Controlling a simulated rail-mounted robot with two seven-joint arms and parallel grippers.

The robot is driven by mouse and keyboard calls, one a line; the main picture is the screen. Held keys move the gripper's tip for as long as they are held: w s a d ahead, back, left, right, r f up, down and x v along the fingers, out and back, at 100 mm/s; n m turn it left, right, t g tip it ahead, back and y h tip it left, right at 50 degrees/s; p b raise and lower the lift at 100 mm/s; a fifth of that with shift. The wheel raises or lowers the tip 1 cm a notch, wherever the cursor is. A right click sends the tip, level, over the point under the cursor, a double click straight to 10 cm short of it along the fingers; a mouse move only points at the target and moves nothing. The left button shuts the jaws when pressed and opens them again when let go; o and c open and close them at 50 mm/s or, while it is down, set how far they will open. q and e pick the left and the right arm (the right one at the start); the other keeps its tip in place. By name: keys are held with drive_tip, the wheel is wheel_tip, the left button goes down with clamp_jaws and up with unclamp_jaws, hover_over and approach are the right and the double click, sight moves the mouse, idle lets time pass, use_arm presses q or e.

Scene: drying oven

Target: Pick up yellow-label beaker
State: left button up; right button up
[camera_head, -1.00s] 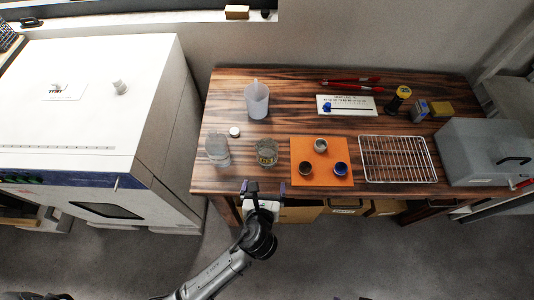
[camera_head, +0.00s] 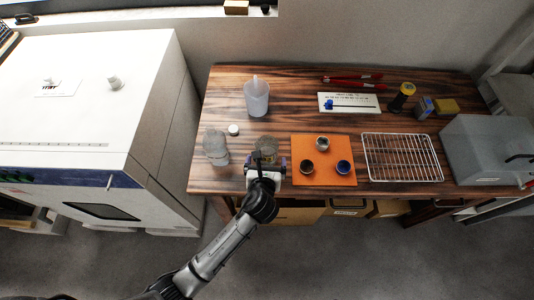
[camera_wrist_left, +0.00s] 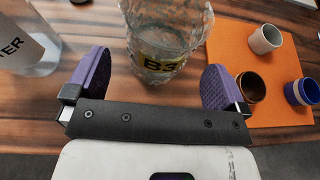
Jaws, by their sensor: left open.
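The yellow-label beaker (camera_head: 268,146) is clear glass and stands upright on the wooden table, left of the orange mat. In the left wrist view the beaker (camera_wrist_left: 165,35) shows a yellow label with dark lettering that looks like "B3". My left gripper (camera_head: 265,163) is at the near side of the beaker. In the left wrist view its purple-padded fingers (camera_wrist_left: 155,80) are open, one to each side of the beaker's near part, with nothing held. In the head view the gripper hides the beaker's lower part. My right gripper is not in view.
A clear bottle (camera_head: 215,146) stands to the left. An orange mat (camera_head: 341,172) with several small cups lies close on the right. A wire rack (camera_head: 402,158) is farther right. A white jug (camera_head: 257,96) stands behind. The white oven (camera_head: 80,100) is left of the table.

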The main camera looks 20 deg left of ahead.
sight(266, 160)
use_arm(q)
drive_tip(key=b+x, duration=0.1)
drive_tip(key=x, duration=0.2)
drive_tip(key=shift+w+f, duration=0.1)
drive_tip(key=shift+w, duration=0.15)
drive_tip(key=shift+s, duration=0.1)
drive_tip(key=shift+c, duration=0.2)
drive_tip(key=c, duration=1)
